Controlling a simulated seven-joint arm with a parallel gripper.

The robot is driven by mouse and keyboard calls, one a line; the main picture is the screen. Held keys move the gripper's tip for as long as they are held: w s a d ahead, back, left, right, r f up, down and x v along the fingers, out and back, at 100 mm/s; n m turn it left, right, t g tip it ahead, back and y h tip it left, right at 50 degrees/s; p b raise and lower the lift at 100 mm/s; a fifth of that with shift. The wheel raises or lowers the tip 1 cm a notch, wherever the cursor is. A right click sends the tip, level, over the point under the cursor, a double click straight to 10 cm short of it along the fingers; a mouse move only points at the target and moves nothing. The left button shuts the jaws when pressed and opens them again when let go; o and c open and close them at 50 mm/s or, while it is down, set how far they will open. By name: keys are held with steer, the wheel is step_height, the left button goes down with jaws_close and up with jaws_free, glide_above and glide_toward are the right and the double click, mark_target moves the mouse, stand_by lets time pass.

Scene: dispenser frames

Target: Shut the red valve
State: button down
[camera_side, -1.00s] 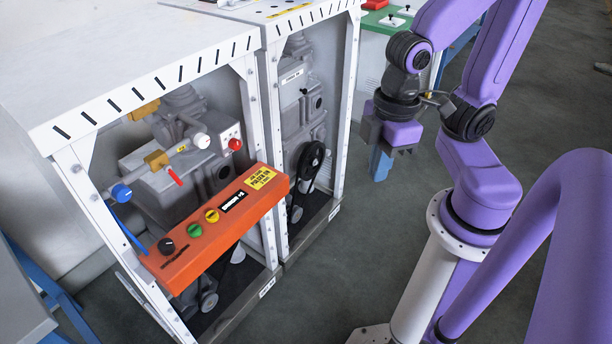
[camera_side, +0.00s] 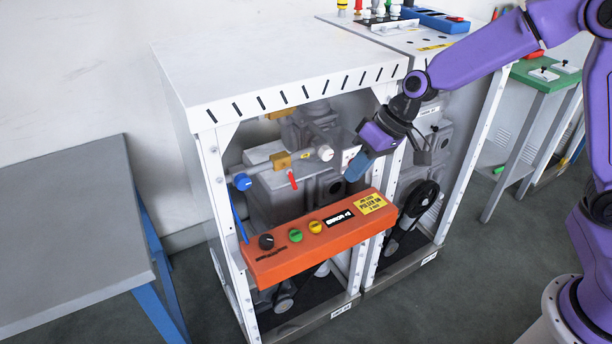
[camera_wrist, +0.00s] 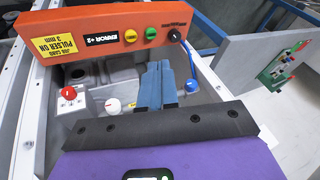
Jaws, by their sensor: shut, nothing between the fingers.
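The red valve shows in the side view as a small red lever (camera_side: 292,180) under a brass fitting (camera_side: 281,160). It hangs tilted inside the white machine frame, above the orange panel. My gripper (camera_side: 351,175) is shut and empty, its blue fingers pointing down and left. In the side view it appears right of the red lever and apart from it. In the wrist view my shut fingers (camera_wrist: 156,66) point toward the orange panel. I cannot make out the red lever there; the fingers may hide it.
The orange panel (camera_side: 275,265) with knobs crosses the frame's front. A blue valve knob (camera_side: 242,181) and a white knob (camera_side: 325,153) flank the lever. A red button (camera_wrist: 68,93) on a white box shows in the wrist view. A grey table (camera_side: 70,220) stands at left.

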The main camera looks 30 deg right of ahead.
mark_target(292, 181)
steer(key=w+d+f+m+t, duration=0.1)
steer(key=w+d+f+m, duration=0.15)
steer(key=w, duration=0.35)
steer(key=w+d+f+m+t, duration=0.1)
steer(key=w+d+f+m, duration=0.15)
steer(key=w, duration=0.35)
steer(key=w+a+f+n, duration=0.1)
steer(key=w+a+f, duration=0.4)
steer(key=a+f, duration=0.2)
steer(key=shift+f, duration=0.6)
steer(key=shift+a+f, duration=0.4)
steer(key=shift+f, duration=0.15)
steer(key=shift+r, duration=0.2)
